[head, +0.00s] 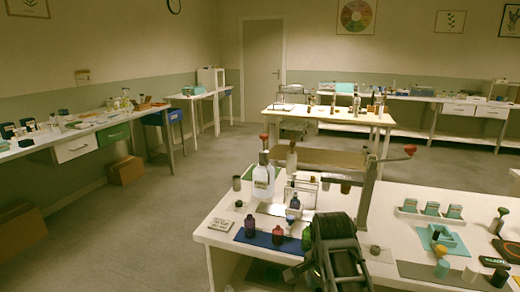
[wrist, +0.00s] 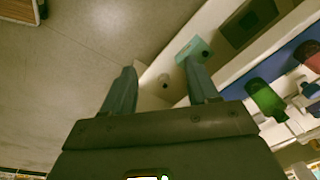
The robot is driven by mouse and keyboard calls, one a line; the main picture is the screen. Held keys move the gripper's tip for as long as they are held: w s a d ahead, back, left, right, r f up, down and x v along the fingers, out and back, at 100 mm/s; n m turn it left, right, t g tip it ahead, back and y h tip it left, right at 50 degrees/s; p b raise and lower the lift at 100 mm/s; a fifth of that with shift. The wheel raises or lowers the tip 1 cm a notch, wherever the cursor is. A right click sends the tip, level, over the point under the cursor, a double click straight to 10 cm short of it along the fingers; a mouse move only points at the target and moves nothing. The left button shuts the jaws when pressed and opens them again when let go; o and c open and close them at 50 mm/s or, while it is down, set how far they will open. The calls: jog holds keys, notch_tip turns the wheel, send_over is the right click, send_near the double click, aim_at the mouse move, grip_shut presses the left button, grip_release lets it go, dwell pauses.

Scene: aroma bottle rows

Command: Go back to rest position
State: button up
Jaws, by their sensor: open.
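My gripper (wrist: 158,72) is open and empty. In the wrist view its two fingers stand apart, with floor and a table edge behind them. In the head view my dark arm is over the front of the near white table (head: 220,238), and the fingertips cannot be made out.
A press-like stand with a red-knobbed lever (head: 409,149) rises behind my arm. A large clear bottle (head: 263,180) stands left of it. Teal boxes in a white tray (head: 431,215) are at right. A teal piece (wrist: 195,50) lies beyond the fingers.

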jog(key=s+d+f+n+t+h, duration=0.1)
jog(key=s+d+f+n+t, duration=0.2)
jog(key=s+d+f, duration=0.65)
jog(key=s+d+f+n+t, duration=0.2)
jog(key=s+n+t, duration=0.2)
jog(key=s, duration=1.1)
jog(key=s+a+r+n+t+y, duration=0.1)
jog(key=s+r+n+t, duration=0.1)
jog(key=s+r, duration=0.35)
jog(key=s+a+r+n+t, duration=0.1)
jog(key=s+r, duration=0.2)
jog(key=s, duration=0.5)
jog(key=s+a+r+n+t, duration=0.1)
jog(key=s+r, duration=0.4)
jog(key=r, duration=0.3)
jog(key=s+a+r+t, duration=0.1)
jog(key=s+r+t, duration=0.1)
jog(key=s+r, duration=0.3)
notch_tip(320, 180, up, 3)
jog(key=shift+a+r+n+t, duration=0.15)
jog(key=shift+a+n+t, duration=0.15)
jog(key=shift+a+n, duration=0.1)
